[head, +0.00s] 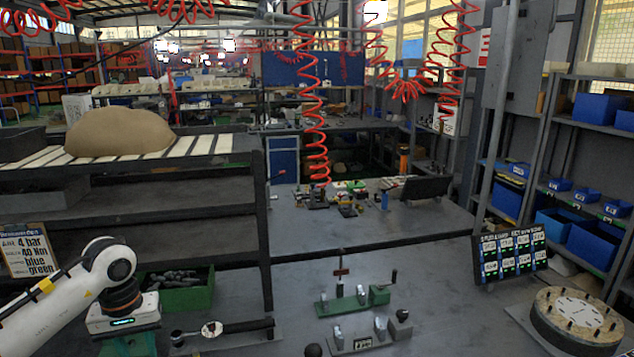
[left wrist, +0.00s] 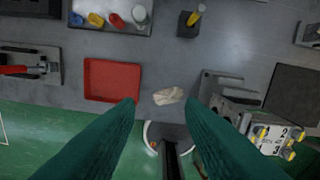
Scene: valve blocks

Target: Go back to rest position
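My left arm comes in from the left in the head view, and its gripper (head: 128,345) is cut off by the bottom edge. In the left wrist view, the two teal fingers of this gripper (left wrist: 162,103) stand apart with nothing held between them. Below them are the grey bench and the green floor. My right gripper is in neither view. A green valve block (head: 350,302) and a grey valve block (head: 365,338) stand on the bench in the head view, apart from my left gripper.
A green bin (head: 190,298) with dark parts and a long-handled wrench (head: 240,328) lie near my left arm. A round bolted disc (head: 578,318) sits at right. The left wrist view shows a red tray (left wrist: 91,92), a crumpled cloth (left wrist: 168,96) and a grey fixture (left wrist: 232,92).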

